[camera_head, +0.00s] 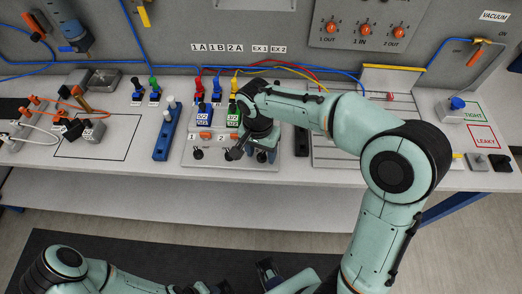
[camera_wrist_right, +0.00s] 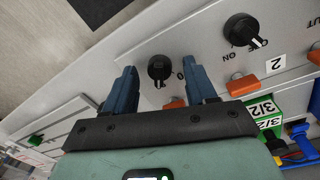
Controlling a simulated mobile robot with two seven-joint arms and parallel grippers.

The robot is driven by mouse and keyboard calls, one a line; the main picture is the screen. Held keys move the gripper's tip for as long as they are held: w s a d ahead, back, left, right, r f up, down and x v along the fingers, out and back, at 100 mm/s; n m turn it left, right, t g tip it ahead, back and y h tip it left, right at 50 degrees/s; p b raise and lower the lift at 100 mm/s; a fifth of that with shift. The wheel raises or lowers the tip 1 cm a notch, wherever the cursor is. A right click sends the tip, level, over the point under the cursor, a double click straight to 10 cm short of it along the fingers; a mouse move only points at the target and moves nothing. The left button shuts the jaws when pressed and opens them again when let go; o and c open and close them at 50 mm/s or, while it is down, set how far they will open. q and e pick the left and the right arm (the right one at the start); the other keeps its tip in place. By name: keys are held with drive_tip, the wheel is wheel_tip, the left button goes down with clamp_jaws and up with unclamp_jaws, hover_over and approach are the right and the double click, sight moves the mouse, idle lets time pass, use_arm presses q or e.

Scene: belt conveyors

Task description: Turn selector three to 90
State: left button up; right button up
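My right gripper (camera_head: 262,152) is over the right part of the light grey selector panel (camera_head: 215,162). In the right wrist view its two blue fingers (camera_wrist_right: 160,75) are open, and a black round selector knob (camera_wrist_right: 158,67) shows in the gap between them. I cannot tell whether they touch it. No number 3 is readable on this knob. The neighbouring knob (camera_wrist_right: 242,30), beside the label 2, has its white pointer towards the ON/OFF marks. In the head view, knob one (camera_head: 197,153) is clear; my gripper hides the right knob. My left arm is low at the left, its gripper unclear.
Orange buttons (camera_wrist_right: 242,85) and a green 3/2 valve block (camera_wrist_right: 265,112) sit beside the knobs. A blue bar (camera_head: 165,138) stands left of the panel. Coloured hoses (camera_head: 300,72) run behind. The bench's front strip is largely clear.

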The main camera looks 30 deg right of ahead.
sight(258, 155)
wheel_tip(258, 155, up, 13)
drive_tip(key=p, duration=0.2)
drive_tip(key=shift+w+a+r, duration=0.2)
drive_tip(key=shift+w+a, duration=0.05)
drive_tip(key=shift+w, duration=0.05)
idle(0.7)
